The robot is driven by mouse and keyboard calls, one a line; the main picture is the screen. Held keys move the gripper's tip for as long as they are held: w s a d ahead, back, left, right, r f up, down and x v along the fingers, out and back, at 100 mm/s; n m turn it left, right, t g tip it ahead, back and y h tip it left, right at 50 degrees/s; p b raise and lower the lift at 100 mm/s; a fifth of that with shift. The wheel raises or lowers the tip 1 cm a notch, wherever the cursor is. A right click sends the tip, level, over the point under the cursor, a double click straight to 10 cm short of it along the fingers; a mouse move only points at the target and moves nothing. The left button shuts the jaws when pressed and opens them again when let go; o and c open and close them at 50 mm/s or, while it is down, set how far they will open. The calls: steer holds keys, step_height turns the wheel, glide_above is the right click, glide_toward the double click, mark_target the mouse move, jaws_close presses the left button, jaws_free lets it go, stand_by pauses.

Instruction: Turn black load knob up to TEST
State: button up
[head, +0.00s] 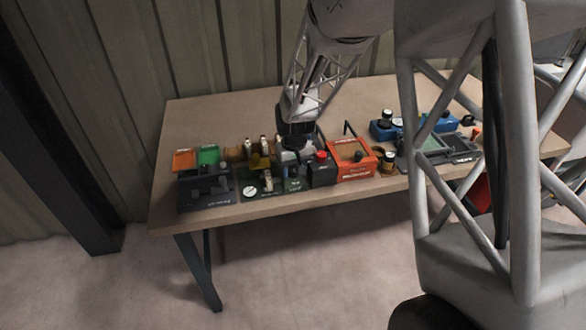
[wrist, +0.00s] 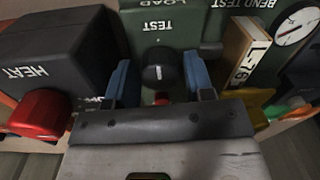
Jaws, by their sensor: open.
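The black load knob (wrist: 158,76) sits on a dark green panel (wrist: 180,38) in the wrist view, with a short white mark on its face. The words LOAD and TEST on the panel appear upside down, TEST just beyond the knob. I cannot tell from the mark which setting it is at. My gripper (wrist: 159,66) is open, with one blue finger on each side of the knob and visible gaps between. In the head view my gripper (head: 295,138) is over the front middle of the bench and hides the knob.
A dark box marked HEAT (wrist: 50,50) with a red knob (wrist: 40,114) stands close on the left in the wrist view. A tag L-76 (wrist: 248,60) and a dial (wrist: 298,22) are to the right. An orange device (head: 352,158) is nearby on the wooden bench (head: 220,118).

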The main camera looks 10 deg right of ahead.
mark_target(294, 168)
steer(key=shift+d+r, duration=0.1)
steer(key=shift+r, duration=3.8)
steer(key=shift+r+n, duration=0.2)
steer(key=shift+n, duration=0.4)
steer(key=shift+f, duration=0.1)
steer(key=shift+f, duration=3.85)
steer(key=c, duration=0.6)
